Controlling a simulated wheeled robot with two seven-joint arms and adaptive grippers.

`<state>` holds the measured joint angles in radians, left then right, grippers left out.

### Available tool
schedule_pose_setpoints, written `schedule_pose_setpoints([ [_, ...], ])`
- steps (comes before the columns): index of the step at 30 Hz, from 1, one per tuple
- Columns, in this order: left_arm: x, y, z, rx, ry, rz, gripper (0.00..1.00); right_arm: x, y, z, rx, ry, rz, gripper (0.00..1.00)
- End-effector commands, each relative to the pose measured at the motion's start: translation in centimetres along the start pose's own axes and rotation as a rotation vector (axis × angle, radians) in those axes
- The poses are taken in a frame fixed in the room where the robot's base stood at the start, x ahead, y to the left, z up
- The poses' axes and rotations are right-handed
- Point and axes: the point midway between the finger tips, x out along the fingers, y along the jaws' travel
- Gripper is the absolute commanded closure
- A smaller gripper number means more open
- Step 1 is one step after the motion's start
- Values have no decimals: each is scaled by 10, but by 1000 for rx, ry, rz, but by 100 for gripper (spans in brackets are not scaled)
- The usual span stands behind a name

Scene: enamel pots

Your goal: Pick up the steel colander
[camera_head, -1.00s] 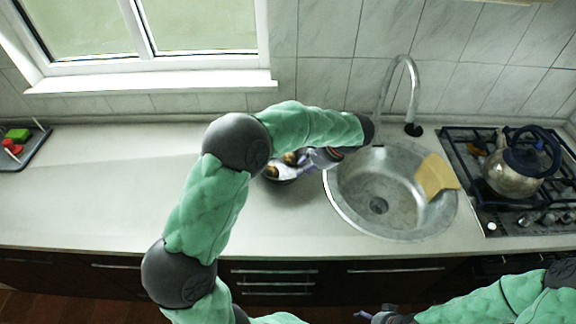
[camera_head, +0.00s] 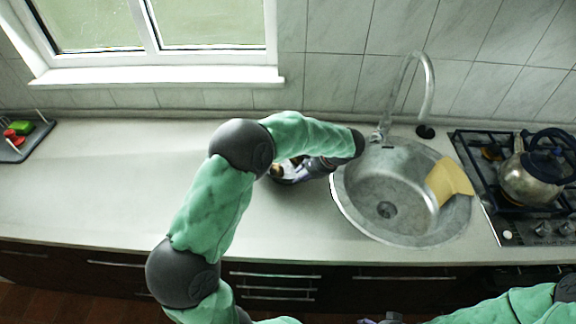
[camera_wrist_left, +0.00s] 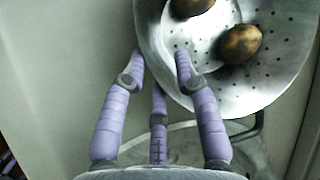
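The steel colander (camera_head: 285,179) stands on the counter left of the sink, partly hidden by my left arm. In the left wrist view its perforated bowl (camera_wrist_left: 215,80) fills the upper right and holds brown, potato-like things (camera_wrist_left: 240,43). My left gripper (camera_head: 316,167) is at the colander's right side. In the left wrist view its three purple fingers (camera_wrist_left: 160,68) reach the rim. Two fingertips overlap the rim and bowl; the middle one ends at the rim's edge. Whether they press on it is unclear. My right gripper (camera_head: 380,321) barely shows at the bottom edge.
The round sink (camera_head: 385,208) with its tap (camera_head: 430,90) lies just right of the colander. A yellow board or cloth (camera_head: 449,180) lies on the sink's right rim. A kettle (camera_head: 532,180) stands on the hob. A dark tray (camera_head: 38,138) is far left; the counter between is clear.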

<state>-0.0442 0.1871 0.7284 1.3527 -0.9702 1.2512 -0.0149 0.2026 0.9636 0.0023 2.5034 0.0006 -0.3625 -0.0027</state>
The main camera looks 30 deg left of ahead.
Motion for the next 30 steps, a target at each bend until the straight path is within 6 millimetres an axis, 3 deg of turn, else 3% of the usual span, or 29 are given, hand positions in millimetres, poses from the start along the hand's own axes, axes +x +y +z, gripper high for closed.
schedule_pose_setpoints([
  [6,33,2,-2,0,-2,2,70,12,4,0,0,0,0,24],
  [14,36,0,-1,0,-1,0,70,12,4,0,0,0,0,24],
  [18,36,0,-1,0,-1,0,100,12,4,0,0,0,0,24],
  [30,35,-1,-1,-2,0,-1,100,12,4,0,0,0,0,24],
])
